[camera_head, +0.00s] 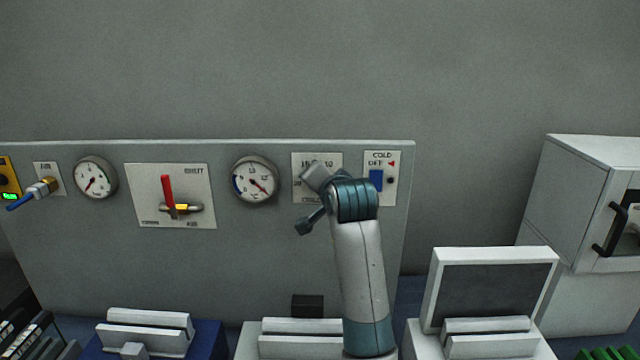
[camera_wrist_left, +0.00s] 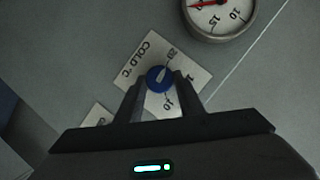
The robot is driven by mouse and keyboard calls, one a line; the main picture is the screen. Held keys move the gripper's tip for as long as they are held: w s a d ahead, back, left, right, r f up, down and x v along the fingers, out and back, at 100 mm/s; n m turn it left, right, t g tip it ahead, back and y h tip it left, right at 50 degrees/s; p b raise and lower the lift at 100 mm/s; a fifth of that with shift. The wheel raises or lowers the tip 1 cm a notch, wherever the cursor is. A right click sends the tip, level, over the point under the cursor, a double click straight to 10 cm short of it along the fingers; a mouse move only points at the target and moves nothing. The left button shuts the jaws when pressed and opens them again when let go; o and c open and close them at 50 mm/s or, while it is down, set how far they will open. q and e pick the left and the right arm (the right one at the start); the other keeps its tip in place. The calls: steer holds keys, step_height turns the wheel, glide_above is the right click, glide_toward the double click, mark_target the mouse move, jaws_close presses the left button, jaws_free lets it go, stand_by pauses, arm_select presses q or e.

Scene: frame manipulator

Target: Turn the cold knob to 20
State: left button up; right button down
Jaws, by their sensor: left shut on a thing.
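The cold knob (camera_wrist_left: 159,80) is round and blue with a white pointer, on a white plate (camera_wrist_left: 136,62) marked COLD °C. My left gripper (camera_wrist_left: 160,80) has its two fingers closed on opposite sides of the knob. In the wrist view the pointer is aimed up and slightly right, roughly toward a mark that looks like 20; the print is small and blurred. A 10 shows below the knob. In the head view the plate (camera_head: 332,160) is partly covered by my left arm, and the knob is hidden. My right gripper is in neither view.
A round gauge (camera_head: 255,180) is left of the plate; it also shows in the wrist view (camera_wrist_left: 217,15). A COLD OFF plate with a blue switch (camera_head: 376,180) is close on the right. A red lever (camera_head: 168,190) and another gauge (camera_head: 95,177) are farther left on the grey panel (camera_head: 260,260).

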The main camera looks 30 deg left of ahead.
arm_select(q)
steer(key=shift+f+n+h, duration=0.15)
steer(key=shift+n+h, duration=0.15)
steer(key=shift+n, duration=0.1)
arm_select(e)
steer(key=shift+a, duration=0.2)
arm_select(q)
steer(key=o, duration=1.1)
steer(key=shift+a, duration=0.1)
steer(key=shift+c, duration=0.2)
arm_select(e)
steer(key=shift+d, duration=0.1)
